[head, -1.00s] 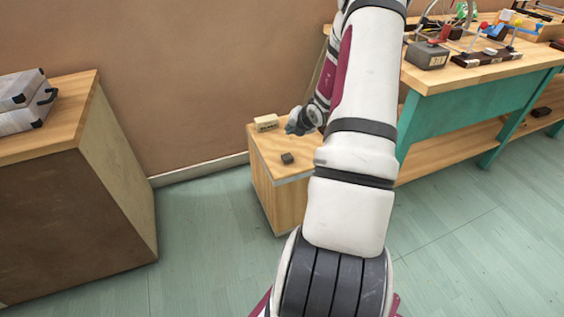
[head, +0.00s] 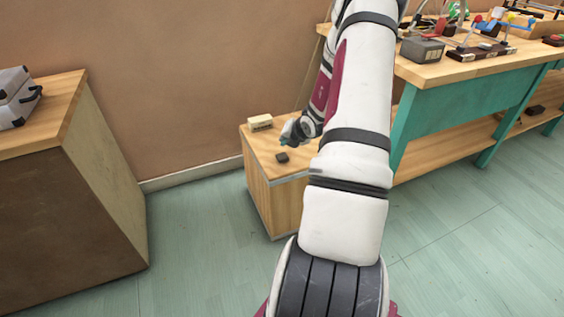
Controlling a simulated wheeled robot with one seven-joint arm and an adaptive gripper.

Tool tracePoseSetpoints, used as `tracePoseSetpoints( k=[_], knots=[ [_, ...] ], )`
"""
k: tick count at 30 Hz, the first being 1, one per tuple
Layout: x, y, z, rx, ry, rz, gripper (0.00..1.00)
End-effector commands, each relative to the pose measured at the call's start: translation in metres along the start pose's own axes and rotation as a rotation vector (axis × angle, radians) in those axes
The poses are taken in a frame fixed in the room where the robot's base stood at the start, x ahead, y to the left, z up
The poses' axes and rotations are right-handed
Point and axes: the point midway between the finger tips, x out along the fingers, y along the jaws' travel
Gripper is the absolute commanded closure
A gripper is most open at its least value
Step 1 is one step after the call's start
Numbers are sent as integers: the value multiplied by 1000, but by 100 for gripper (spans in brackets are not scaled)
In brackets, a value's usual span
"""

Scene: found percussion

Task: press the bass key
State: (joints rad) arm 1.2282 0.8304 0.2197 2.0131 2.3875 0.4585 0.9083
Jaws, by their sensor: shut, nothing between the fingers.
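A small dark block (head: 282,157), which looks like the bass key, sits on top of a low wooden cabinet (head: 264,150) in the head view. A cream block (head: 260,122) stands behind it near the wall; its lettering is too small to read. My gripper (head: 285,138) is shut and empty. In the picture it is just above the dark block and right of the cream block. They look apart, but I cannot tell the exact height. My arm hides the right part of the cabinet top.
A teal-framed workbench (head: 470,100) stands at the right with a grey box (head: 422,49) and several wire-and-wood devices on top. A brown cabinet (head: 75,190) with silver cases (head: 16,97) stands at the left. The floor between is clear.

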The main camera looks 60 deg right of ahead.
Motion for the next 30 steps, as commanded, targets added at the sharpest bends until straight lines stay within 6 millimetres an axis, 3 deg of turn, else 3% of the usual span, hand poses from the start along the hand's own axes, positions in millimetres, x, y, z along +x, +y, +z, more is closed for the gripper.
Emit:
tracePoseSetpoints(
  k=[3, 9, 30],
  knots=[
    [14, -9, -10, -1, 1, 0, 100],
    [22, -16, -16, 1, 1, 1, 100],
    [22, -16, -16, 1, 0, 1, 100]
  ],
)
